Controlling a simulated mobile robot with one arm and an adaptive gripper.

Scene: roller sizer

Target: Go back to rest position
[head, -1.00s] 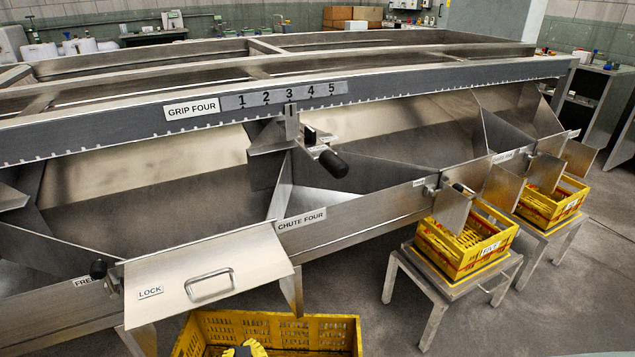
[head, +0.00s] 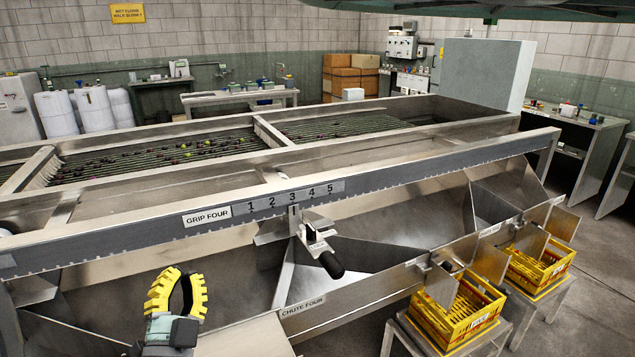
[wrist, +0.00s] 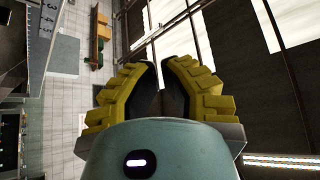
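My gripper (head: 182,275) is raised upright at the lower left of the head view, in front of the sizer's chutes. Its yellow ribbed fingers curve toward each other with a narrow gap between the tips. In the wrist view the gripper (wrist: 159,64) points up at the ceiling, and nothing shows held between the fingers. The head view cuts off the arm below the wrist.
The metal roller sizer (head: 400,150) fills the middle, with a black-handled lever (head: 331,264) under the number scale (head: 292,197). Yellow crates (head: 470,318) stand on stands at right.

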